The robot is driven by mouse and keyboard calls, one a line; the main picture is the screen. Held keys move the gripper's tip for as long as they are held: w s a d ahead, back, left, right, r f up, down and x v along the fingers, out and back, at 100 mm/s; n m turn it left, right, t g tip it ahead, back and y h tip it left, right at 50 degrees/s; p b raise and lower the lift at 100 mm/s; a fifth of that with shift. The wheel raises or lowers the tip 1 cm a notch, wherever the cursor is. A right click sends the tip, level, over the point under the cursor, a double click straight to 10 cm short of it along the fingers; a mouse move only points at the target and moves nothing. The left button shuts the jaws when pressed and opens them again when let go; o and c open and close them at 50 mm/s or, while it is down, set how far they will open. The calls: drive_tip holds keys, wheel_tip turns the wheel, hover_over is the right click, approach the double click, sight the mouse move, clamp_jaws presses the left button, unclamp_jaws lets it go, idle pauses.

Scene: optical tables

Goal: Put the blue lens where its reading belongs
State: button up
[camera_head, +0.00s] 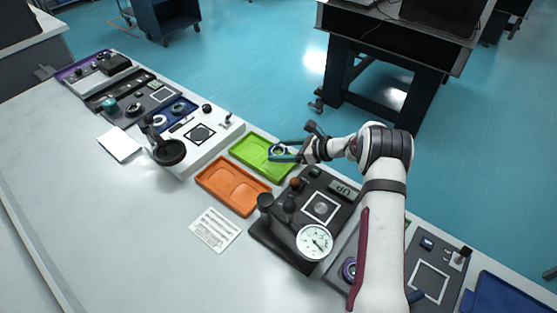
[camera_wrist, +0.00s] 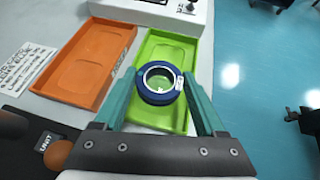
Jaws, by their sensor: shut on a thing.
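The blue lens (camera_wrist: 158,99) is a dark blue ring with clear glass and a small white label on its right side. My gripper (camera_wrist: 159,82) is shut on it, one teal finger on each side. In the head view the lens (camera_head: 278,150) and my gripper (camera_head: 283,155) are over the green tray (camera_head: 247,154). I cannot tell whether the lens touches the tray floor. The orange tray (camera_head: 232,187) lies beside the green one and looks empty. A gauge instrument (camera_head: 314,243) with a round white dial and a small display (camera_head: 343,190) stands nearby. The readings are too small to tell.
A printed card (camera_head: 215,229) lies left of the gauge. A white instrument (camera_head: 198,134) with a black holder stands behind the trays. A blue tray (camera_head: 505,297) is at the right, and another purple-ringed lens (camera_head: 349,270) sits near my arm.

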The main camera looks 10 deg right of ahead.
drive_tip(key=f, duration=0.3)
drive_tip(key=a+f, duration=0.1)
drive_tip(key=shift+w+f, duration=0.25)
drive_tip(key=shift+f, duration=0.1)
drive_tip(key=o, duration=1.3)
drive_tip(key=shift+f, duration=0.1)
drive_tip(key=shift+c, duration=0.2)
